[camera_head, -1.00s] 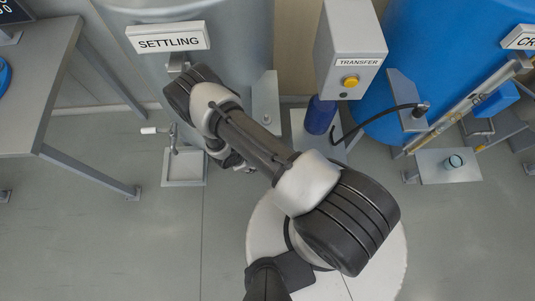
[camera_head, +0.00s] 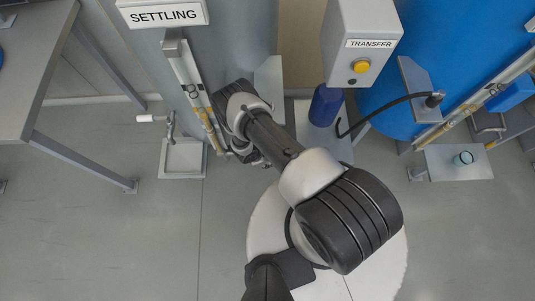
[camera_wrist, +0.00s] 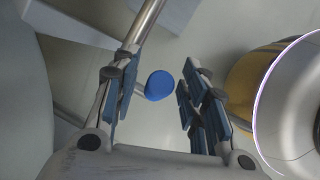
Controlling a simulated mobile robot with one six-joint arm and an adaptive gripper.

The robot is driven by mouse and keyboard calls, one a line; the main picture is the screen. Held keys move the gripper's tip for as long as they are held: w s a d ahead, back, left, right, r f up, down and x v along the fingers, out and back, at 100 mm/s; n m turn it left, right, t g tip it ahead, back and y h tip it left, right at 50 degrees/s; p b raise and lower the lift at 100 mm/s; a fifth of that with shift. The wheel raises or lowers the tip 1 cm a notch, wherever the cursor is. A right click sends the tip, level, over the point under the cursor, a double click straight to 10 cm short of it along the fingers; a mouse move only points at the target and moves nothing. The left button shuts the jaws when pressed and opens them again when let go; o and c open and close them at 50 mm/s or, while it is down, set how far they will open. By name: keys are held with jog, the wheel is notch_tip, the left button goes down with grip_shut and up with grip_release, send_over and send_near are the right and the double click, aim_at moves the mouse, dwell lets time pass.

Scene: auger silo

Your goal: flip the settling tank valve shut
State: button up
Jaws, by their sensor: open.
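The settling tank (camera_head: 235,45) is a grey cylinder at the upper left, under a SETTLING sign (camera_head: 163,14). Low on its front is a small metal tap (camera_head: 171,127) with a white-ended lever (camera_head: 146,118) pointing left, over a square grey basin (camera_head: 183,158). In the head view my gripper is mostly hidden by my arm, to the right of the tap and basin. In the wrist view my gripper (camera_wrist: 158,65) is open, its blue-padded fingers apart. A blue rounded object (camera_wrist: 159,85) shows between them; I cannot tell what it is or whether it is touched.
A slanted sight tube (camera_head: 193,85) runs down the tank front, close to my arm. A grey table (camera_head: 35,75) stands at left. A TRANSFER box (camera_head: 360,45) and blue tank (camera_head: 450,40) are at right. The floor (camera_head: 90,225) at lower left is clear.

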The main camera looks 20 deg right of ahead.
jog(key=shift+c, duration=0.5)
grip_shut()
